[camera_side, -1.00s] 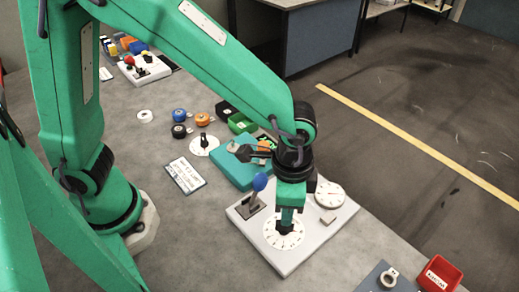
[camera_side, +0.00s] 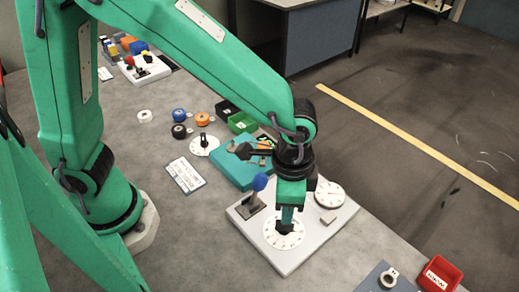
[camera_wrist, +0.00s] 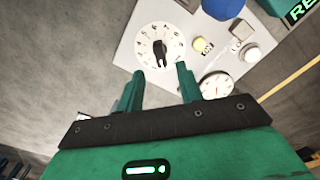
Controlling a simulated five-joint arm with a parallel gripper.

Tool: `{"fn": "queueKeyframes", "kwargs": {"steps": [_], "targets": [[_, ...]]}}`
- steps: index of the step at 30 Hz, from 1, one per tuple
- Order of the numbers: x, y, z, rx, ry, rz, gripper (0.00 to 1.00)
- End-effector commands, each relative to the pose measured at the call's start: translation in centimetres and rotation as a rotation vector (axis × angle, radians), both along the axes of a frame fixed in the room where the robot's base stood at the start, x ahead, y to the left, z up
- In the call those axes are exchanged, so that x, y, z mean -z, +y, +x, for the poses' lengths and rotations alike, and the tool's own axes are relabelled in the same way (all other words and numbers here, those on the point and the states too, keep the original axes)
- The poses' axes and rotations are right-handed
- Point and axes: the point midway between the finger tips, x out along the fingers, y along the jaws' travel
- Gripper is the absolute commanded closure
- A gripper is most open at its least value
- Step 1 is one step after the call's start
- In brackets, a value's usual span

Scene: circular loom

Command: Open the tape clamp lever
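A white panel (camera_side: 330,232) carries a round white dial (camera_side: 270,240) with a black pointer knob (camera_wrist: 160,50). A lever with a blue knob (camera_side: 259,183) stands on the panel's left part; the blue knob (camera_wrist: 222,6) is cut off at the top of the wrist view. Another lever with a red knob (camera_side: 129,61) stands on a white board at the back left. I cannot tell which lever is the tape clamp's. My gripper (camera_wrist: 158,76) points down over the dial, fingers apart and empty. The pointer knob shows just beyond the fingertips; contact is unclear.
A gauge (camera_side: 329,194) and a small block sit on the panel. A teal case (camera_side: 232,172) with tools lies behind it. Tape rolls, a label card (camera_side: 184,175) and a red bin (camera_side: 439,273) are around. The table is bare left of the panel.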

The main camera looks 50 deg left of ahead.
Motion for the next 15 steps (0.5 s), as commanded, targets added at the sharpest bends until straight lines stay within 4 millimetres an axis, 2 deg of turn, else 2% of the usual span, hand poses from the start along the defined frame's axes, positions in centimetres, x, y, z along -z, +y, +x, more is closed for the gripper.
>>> {"fn": "queueKeyframes", "kwargs": {"steps": [1,5,6,11,15], "targets": [[0.0,0.0,0.0,0.0,0.0,0.0,0.72],[-0.1,0.1,0.2,-0.017,0.001,0.001,0.97],[-0.2,0.3,0.4,-0.03,0.003,0.003,1.0],[-0.8,1.2,1.6,-0.139,0.012,0.011,1.0],[-1.9,2.8,3.4,-0.306,0.026,0.025,1.0]]}}
